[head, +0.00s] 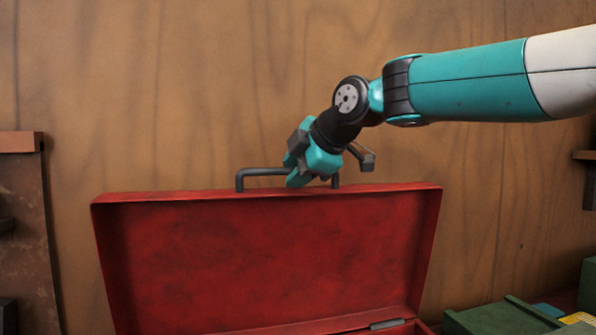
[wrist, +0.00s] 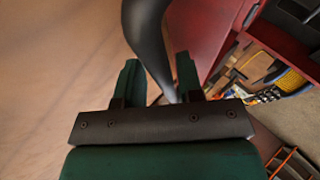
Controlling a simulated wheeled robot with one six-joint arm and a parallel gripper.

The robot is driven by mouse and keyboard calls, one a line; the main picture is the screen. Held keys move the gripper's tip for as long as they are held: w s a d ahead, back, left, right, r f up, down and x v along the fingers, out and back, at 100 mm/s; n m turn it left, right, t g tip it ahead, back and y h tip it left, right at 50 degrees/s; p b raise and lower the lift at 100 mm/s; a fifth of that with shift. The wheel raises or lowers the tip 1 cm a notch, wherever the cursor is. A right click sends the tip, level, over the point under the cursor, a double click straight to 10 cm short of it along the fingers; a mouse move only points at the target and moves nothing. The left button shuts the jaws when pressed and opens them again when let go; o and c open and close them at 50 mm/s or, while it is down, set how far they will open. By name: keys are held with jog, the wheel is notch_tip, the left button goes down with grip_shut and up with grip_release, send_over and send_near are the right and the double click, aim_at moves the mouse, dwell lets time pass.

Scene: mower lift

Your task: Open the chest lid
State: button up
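The red chest lid (head: 265,260) stands raised in the head view, its inner face toward me. A dark grey bar handle (head: 262,171) sits on its top edge. My teal gripper (head: 300,174) is at the right part of this handle. In the wrist view, my gripper (wrist: 158,78) has its two fingers apart, with the dark curved handle (wrist: 148,35) passing between them. The handle looks close to the right finger; a gap shows on the left. Contact is not clear. Only a strip of the chest body (head: 405,328) shows at the bottom.
A wooden wall (head: 210,90) stands behind the lid. A green box (head: 500,318) lies at the lower right, with a yellow item beside it. A brown post (head: 25,220) stands at the left. In the wrist view, shelves with tools (wrist: 275,75) show at the right.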

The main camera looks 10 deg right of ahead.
jog(key=shift+s+f, duration=0.15)
jog(key=shift+f, duration=0.2)
jog(key=shift+s+d+r, duration=0.1)
jog(key=shift+s+r, duration=0.05)
jog(key=b+v, duration=0.3)
jog(key=v, duration=1.4)
jog(key=shift+r, duration=0.2)
jog(key=shift+d, duration=0.15)
